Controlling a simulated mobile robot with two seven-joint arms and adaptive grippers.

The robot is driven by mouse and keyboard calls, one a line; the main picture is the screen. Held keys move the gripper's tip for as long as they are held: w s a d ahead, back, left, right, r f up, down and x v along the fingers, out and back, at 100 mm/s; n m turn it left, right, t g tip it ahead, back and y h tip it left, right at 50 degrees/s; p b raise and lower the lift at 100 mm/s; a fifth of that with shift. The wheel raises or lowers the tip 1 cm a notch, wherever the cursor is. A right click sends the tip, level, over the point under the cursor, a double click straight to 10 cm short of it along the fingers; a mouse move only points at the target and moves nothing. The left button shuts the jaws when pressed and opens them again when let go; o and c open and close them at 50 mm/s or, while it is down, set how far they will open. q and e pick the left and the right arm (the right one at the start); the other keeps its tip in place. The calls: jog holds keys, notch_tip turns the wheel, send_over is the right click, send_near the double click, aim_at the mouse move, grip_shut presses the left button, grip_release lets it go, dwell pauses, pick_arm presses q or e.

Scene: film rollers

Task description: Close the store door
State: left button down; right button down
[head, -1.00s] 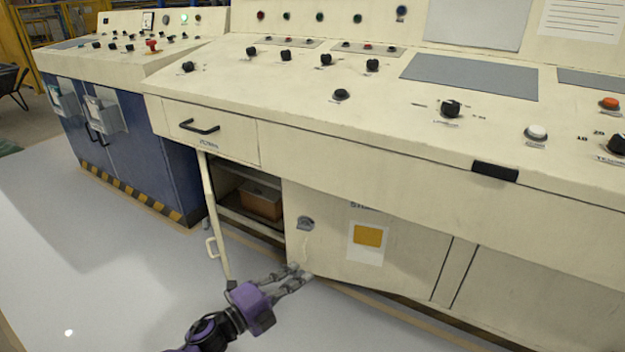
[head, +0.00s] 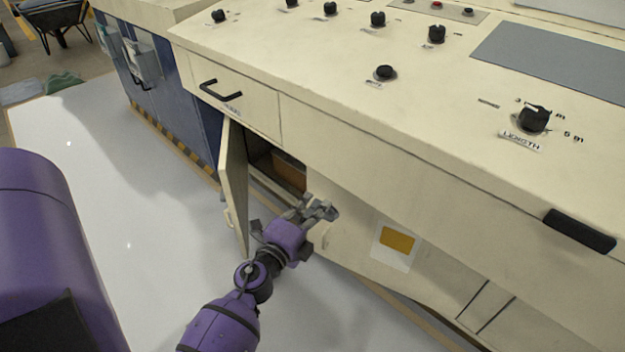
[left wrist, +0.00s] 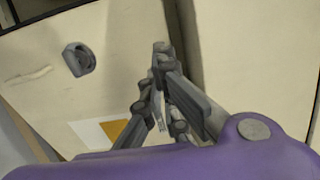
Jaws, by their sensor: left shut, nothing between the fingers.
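The store door (head: 352,248) is the cream door with an orange-and-white label, low on the front of the console. It stands slightly ajar, its lower edge out from the console. It also shows in the left wrist view (left wrist: 105,55) with a grey round latch (left wrist: 78,60). My left gripper (head: 322,209) is shut and empty, in front of the opening at the door's left, latch-side edge. In the left wrist view the fingers (left wrist: 160,95) lie in front of the door near its edge; contact cannot be told. In the head view the gripper hides the latch. My right gripper is not in view.
A second narrow cream door (head: 234,185) stands wide open at the left of the opening. A brown box (head: 289,171) sits inside the cupboard. A drawer with a black handle (head: 219,93) is above. The pale floor (head: 130,215) to the left is clear.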

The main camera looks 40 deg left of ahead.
pick_arm(q)
jog(key=w+a, duration=0.1)
jog(key=w, duration=0.8)
jog(key=shift+w+a+b, duration=0.3)
jog(key=shift+w, duration=0.1)
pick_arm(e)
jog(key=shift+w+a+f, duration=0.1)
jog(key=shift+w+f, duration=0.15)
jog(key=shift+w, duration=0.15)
pick_arm(q)
jog(key=shift+w, duration=0.1)
